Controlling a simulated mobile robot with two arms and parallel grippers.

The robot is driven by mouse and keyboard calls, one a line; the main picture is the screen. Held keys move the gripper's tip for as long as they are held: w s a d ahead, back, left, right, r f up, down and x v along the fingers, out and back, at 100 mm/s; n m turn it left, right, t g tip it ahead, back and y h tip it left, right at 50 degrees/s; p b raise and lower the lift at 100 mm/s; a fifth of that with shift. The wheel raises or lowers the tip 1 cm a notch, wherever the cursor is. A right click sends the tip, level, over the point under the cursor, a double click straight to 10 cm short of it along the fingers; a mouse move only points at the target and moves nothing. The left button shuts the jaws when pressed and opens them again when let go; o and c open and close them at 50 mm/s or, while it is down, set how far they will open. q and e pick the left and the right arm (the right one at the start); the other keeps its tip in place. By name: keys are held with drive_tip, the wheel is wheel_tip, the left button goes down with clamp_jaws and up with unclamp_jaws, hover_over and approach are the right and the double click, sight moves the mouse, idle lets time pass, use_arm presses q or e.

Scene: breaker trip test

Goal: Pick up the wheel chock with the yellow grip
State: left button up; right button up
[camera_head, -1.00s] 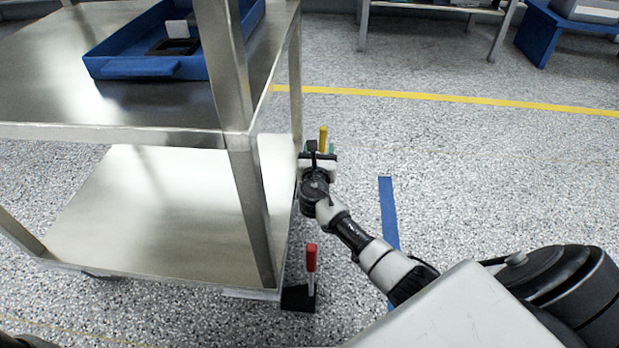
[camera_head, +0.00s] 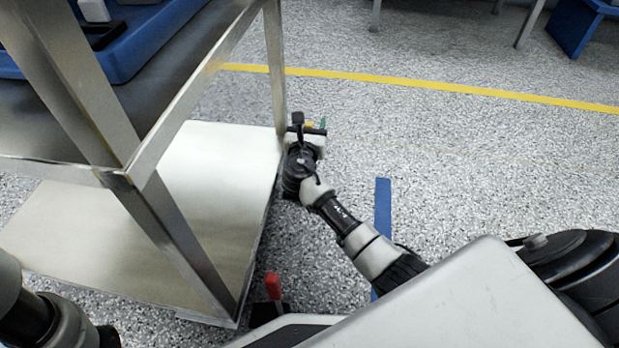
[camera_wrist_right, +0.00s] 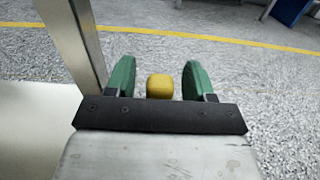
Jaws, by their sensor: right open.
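The yellow grip of the wheel chock (camera_wrist_right: 160,87) shows in the right wrist view between the two green fingers of my right gripper (camera_wrist_right: 159,78). The gripper is open, with a gap on each side of the grip. In the head view the right gripper (camera_head: 311,127) is low beside the cart's far right leg, and only a bit of the yellow grip (camera_head: 309,125) shows past it. The chock's body is hidden in both views. My left gripper is out of view; only part of the left arm shows at the lower left.
A metal cart (camera_head: 205,200) with two shelves stands close on the left, its leg near my right gripper. A blue tray (camera_head: 150,45) is on its top shelf. A second chock with a red grip (camera_head: 272,287) is by the near leg. Open floor lies right, with a blue strip (camera_head: 382,205).

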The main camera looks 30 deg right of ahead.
drive_tip(key=shift+w, duration=0.1)
drive_tip(key=shift+r, duration=0.1)
drive_tip(key=shift+c, duration=0.4)
clamp_jaws()
idle(0.8)
drive_tip(key=shift+r, duration=0.15)
